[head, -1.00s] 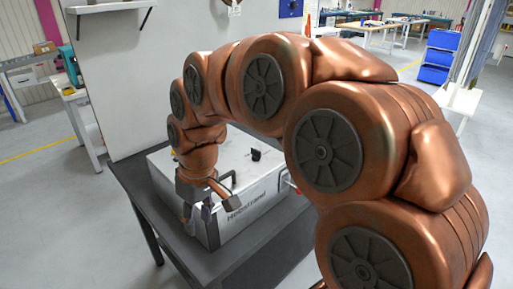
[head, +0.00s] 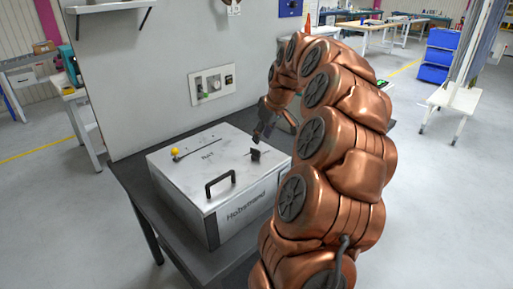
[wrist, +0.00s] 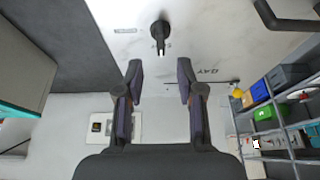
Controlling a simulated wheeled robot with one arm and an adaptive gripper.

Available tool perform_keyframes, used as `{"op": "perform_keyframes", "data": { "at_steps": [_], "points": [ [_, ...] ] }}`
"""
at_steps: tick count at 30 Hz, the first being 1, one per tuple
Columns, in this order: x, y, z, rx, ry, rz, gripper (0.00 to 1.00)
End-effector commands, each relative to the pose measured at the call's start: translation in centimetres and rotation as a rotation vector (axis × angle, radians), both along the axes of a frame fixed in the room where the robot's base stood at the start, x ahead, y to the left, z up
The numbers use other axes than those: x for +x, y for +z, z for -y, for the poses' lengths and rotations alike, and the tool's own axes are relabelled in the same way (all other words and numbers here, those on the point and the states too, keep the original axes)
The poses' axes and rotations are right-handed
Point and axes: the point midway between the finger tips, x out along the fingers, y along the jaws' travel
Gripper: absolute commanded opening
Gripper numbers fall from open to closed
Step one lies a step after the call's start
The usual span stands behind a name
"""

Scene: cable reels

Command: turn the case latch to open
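The grey case (head: 180,185) stands on a dark table, its lid closed. A small black latch knob (head: 255,155) stands up from the lid near the right side. In the wrist view the latch (wrist: 160,32) is ahead of my fingers, roughly centred between them but apart from them. My gripper (head: 264,132) is above and behind the latch in the head view. The wrist view shows my gripper (wrist: 159,72) open and empty, with a wide gap between its two fingers.
A black handle (head: 220,184) and a rod with a yellow knob (head: 175,152) are also on the lid. A wall panel with a socket and switches (head: 212,85) is behind the case. The dark table (head: 135,185) has bare room left of the case.

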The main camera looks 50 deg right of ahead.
Motion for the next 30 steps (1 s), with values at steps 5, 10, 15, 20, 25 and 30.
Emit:
{"op": "perform_keyframes", "data": {
  "at_steps": [5,10,15,20,25,30],
  "points": [
    [0.8,-1.7,0.0,0.001,0.0,-0.001,0.38],
    [1.8,-4.2,-0.1,0.004,0.002,-0.004,0.38],
    [2.5,-5.9,0.0,0.0,0.0,0.0,0.38],
    [2.7,-6.3,0.0,-0.001,0.0,0.002,0.38],
    [2.7,-6.3,0.0,-0.001,0.0,0.002,0.35],
    [2.7,-6.3,0.0,0.0,0.0,0.001,0.18]
  ]
}}
